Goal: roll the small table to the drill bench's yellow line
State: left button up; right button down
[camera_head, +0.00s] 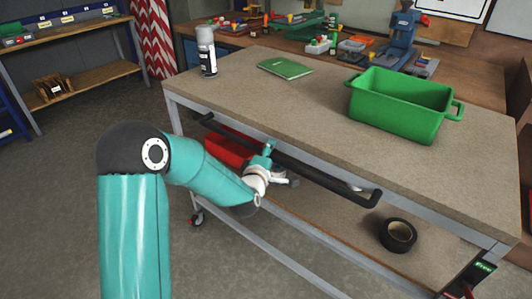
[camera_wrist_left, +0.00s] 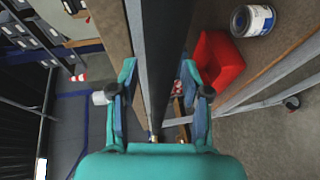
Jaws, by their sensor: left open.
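The small table (camera_head: 300,105) has a speckled grey-brown top, a grey metal frame, a lower shelf and castors. A black handle bar (camera_head: 330,184) runs along its near side, below the top. My left gripper (camera_head: 279,164) is at the middle of this bar, jaws open. In the left wrist view a dark bar (camera_wrist_left: 164,50) passes between the spread fingers of the gripper (camera_wrist_left: 160,88); I cannot tell whether they touch it. The drill bench (camera_head: 345,62) stands behind, with a blue drill press (camera_head: 402,40). No yellow line shows. My right gripper is out of view.
On the tabletop are a green bin (camera_head: 400,106), a green book (camera_head: 285,68) and a white-and-black bottle (camera_head: 207,52). The lower shelf holds black tape (camera_head: 397,235) and a red container (camera_head: 228,150). A "Free" label (camera_head: 484,267) is at lower right. Floor at left is clear.

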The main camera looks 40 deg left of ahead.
pick_arm(q)
jog(key=v, duration=0.7)
jog(key=shift+s, duration=0.2)
jog(key=shift+d+r, duration=0.1)
jog(key=s+d+f+m+g+h+p, duration=0.3)
jog(key=d+f+m+g+h+p, duration=0.25)
jog(key=d+f, duration=0.95)
jog(key=s+d+f+m+g+h, duration=0.2)
jog(key=s+d+f+m+g, duration=0.2)
jog(key=s, duration=0.5)
jog(key=s+d+f+m+g+h, duration=0.2)
jog(key=s+d+f+m+g, duration=0.2)
jog(key=s+d+f+m, duration=0.2)
jog(key=s+f+m, duration=0.2)
jog(key=s+m, duration=0.1)
jog(key=m, duration=0.1)
jog(key=shift+s+d+g+h+p, duration=0.2)
jog(key=shift+s+g+h+p, duration=0.05)
jog(key=shift+g+h+p, duration=0.1)
